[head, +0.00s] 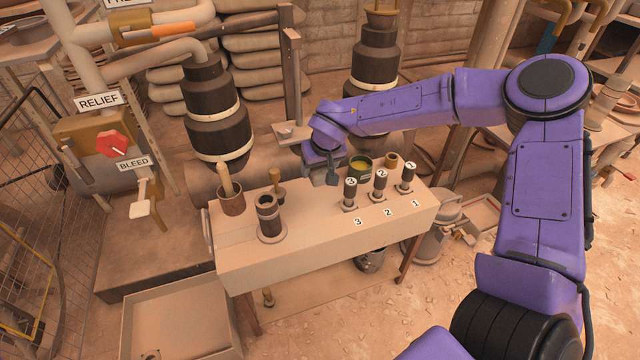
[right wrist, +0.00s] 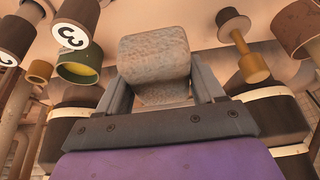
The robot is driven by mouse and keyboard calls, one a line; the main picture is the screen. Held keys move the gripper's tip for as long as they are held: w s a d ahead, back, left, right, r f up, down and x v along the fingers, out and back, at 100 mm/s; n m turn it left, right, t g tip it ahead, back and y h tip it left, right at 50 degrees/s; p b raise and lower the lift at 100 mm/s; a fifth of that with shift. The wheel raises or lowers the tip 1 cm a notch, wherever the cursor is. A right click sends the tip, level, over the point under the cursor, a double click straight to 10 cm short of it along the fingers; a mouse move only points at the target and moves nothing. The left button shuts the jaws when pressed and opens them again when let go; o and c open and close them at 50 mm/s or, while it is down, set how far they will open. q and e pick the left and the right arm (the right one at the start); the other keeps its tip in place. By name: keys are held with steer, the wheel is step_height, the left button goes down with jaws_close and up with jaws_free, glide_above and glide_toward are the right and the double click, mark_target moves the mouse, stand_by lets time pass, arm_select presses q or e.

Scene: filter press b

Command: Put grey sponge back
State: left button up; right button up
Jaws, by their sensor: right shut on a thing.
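My right gripper (head: 332,180) is over the back middle of the wooden bench (head: 320,238), left of the green cup. In the right wrist view it is shut on the grey sponge (right wrist: 155,52), a rough grey block held between the two fingers (right wrist: 157,85). In the head view I cannot make out the sponge; the gripper hides it. I cannot tell whether the sponge touches the bench. My left gripper is not in view.
Near the gripper stand a green cup (head: 361,164), a small brown cup (head: 391,160) and dark cylinders numbered 3 (head: 350,190), 2 (head: 380,182) and 1 (head: 407,176). Left are a brass-based tool (head: 276,188), a dark cylinder (head: 268,214) and a brown pot (head: 231,205).

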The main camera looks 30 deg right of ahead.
steer(key=w+f, duration=0.1)
steer(key=w+d+f+b, duration=0.1)
steer(key=f, duration=0.1)
steer(key=w+d+f, duration=0.1)
steer(key=f, duration=0.1)
steer(key=shift+w+d+f+b, duration=0.15)
steer(key=shift+d+b, duration=0.1)
steer(key=shift+b, duration=0.1)
steer(key=f, duration=0.2)
steer(key=f+b, duration=0.1)
steer(key=shift+w+d+f, duration=0.15)
steer(key=shift+w+f, duration=0.05)
steer(key=shift+f, duration=0.15)
steer(key=shift+r, duration=0.15)
steer(key=o, duration=0.9)
steer(key=shift+o, duration=0.2)
